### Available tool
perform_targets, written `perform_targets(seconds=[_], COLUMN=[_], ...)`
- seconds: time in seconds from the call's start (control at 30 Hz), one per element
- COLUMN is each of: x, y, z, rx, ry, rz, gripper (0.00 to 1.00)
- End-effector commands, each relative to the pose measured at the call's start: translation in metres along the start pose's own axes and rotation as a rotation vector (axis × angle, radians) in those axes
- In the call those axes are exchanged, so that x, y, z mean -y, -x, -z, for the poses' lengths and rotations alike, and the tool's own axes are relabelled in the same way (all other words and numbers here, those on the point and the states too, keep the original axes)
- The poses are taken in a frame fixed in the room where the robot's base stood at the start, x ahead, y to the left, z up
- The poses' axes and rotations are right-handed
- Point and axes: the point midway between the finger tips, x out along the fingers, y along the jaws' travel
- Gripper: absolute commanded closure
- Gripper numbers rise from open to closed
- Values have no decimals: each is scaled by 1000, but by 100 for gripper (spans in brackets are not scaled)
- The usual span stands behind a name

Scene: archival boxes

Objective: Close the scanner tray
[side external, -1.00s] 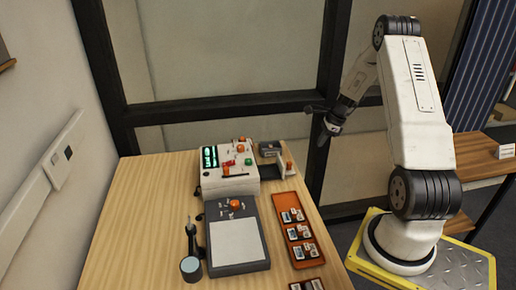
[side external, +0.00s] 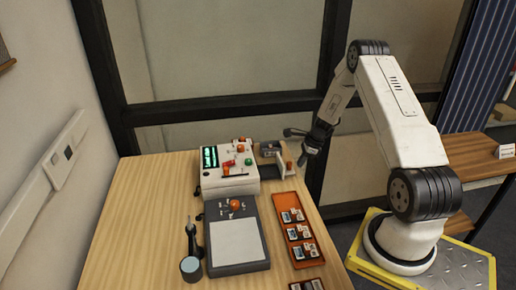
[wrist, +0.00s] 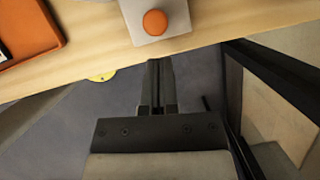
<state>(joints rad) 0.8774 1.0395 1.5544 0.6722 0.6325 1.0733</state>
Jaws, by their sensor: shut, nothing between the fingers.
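The scanner (side external: 225,182) is a cream box with a green-lit display and several coloured controls, at the back of the wooden table. A grey tray (side external: 268,171) sticks out from its right side toward the table edge, with an orange knob (side external: 289,166) at its outer end. In the wrist view the pale end of the tray (wrist: 142,33) and the round orange knob (wrist: 155,22) show at the top. My gripper (side external: 302,163) is shut and empty, just right of the knob and apart from it. Its fingers (wrist: 160,63) point toward the tray end in the wrist view.
An orange tray (side external: 293,208) with several small cards lies along the table's right edge. A dark pad with a light panel (side external: 238,242) is in front of the scanner. A small grey device (side external: 268,148) stands behind the tray. Floor is open beyond the table edge.

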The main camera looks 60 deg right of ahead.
Motion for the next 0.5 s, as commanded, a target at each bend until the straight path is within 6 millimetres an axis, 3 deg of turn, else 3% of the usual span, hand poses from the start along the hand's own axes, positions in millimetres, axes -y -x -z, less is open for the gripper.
perform_targets(seconds=[0.2, 0.5], x=[0, 0], y=[-4, -4], z=[-11, -12], rx=[-1, -1], ry=[1, 0], rz=[1, 0], gripper=[100, 100])
